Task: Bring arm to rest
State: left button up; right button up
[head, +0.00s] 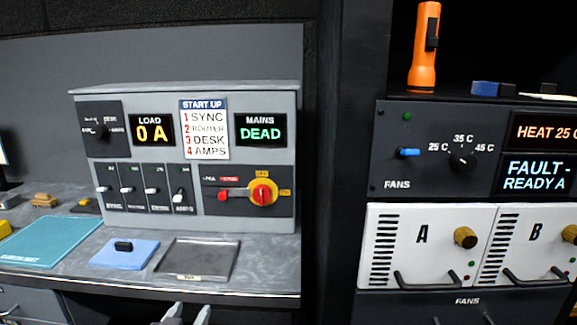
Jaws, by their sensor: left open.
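My left gripper (187,316) shows only at the bottom edge of the head view, just below the front edge of the counter (262,276). Its two pale fingertips are apart with nothing visible between them. It is below the grey tray (197,260) in the picture and apart from it. The rest of that arm is cut off by the frame. My right gripper is not in view.
A grey power panel (220,165) stands at the back of the counter, its displays reading 0 A and DEAD. A blue mat (112,259) holds a small black item. A teal mat (52,240) lies left. A rack (385,150) with an orange flashlight (424,60) stands right.

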pick_arm(q)
jog(key=s+f+g, duration=0.1)
jog(key=s+f, duration=0.4)
jog(key=s, duration=0.3)
jog(key=s+f+m+g, duration=0.1)
jog(key=s+f+g, duration=0.1)
jog(key=s+f, duration=0.4)
jog(key=s+f+g+h, duration=0.1)
jog(key=s+f, duration=0.4)
jog(key=s, duration=0.7)
jog(key=shift+f+g, duration=0.25)
jog(key=shift+g, duration=0.45)
jog(key=shift+w, duration=0.1)
